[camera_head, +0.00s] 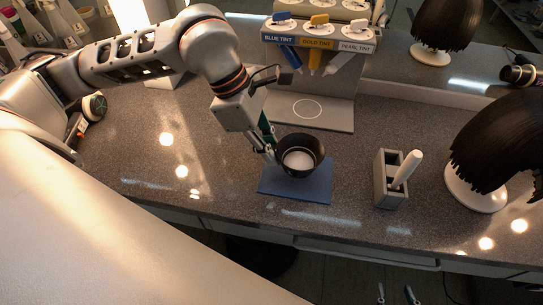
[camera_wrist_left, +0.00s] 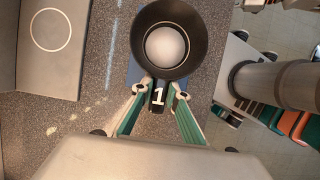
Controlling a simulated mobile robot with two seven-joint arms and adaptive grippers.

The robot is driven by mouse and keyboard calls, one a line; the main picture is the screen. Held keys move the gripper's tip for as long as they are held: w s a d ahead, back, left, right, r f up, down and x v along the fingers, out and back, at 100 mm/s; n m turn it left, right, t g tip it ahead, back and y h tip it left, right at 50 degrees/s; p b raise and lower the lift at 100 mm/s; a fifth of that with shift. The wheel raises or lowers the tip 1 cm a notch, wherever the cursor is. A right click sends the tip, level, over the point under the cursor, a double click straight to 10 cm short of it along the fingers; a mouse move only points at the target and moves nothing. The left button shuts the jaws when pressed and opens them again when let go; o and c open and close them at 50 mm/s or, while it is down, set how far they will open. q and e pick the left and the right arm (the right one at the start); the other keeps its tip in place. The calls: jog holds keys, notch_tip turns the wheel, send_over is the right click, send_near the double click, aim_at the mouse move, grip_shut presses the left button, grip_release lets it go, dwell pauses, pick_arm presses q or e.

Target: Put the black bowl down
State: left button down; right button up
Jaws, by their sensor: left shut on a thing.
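The black bowl (camera_head: 301,155) with a round white content is over the blue mat (camera_head: 296,187) on the counter; I cannot tell whether it touches the mat. In the left wrist view the bowl (camera_wrist_left: 141,46) has a black tab marked "1" (camera_wrist_left: 158,98). My left gripper (camera_head: 270,155) is shut on this tab at the bowl's near-left side, and its two fingers show in the left wrist view (camera_wrist_left: 160,92). The bowl looks about level. My right gripper (camera_head: 396,294) shows only its two fingertips, apart and empty, at the bottom edge.
A grey holder (camera_head: 389,180) with a white stick stands right of the mat. A grey plate with a white ring (camera_head: 322,113) lies behind the bowl, below the tint dispenser rack (camera_head: 318,38). Dark wigs on white stands (camera_head: 474,190) are at the right. Counter left of the mat is clear.

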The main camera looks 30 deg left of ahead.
pick_arm(q)
jog(key=shift+f, duration=1.45)
jog(key=c, duration=2)
grip_release()
jog(key=shift+f, duration=0.1)
jog(key=v, duration=1.2)
jog(key=shift+p, duration=0.4)
jog(key=shift+s, duration=0.1)
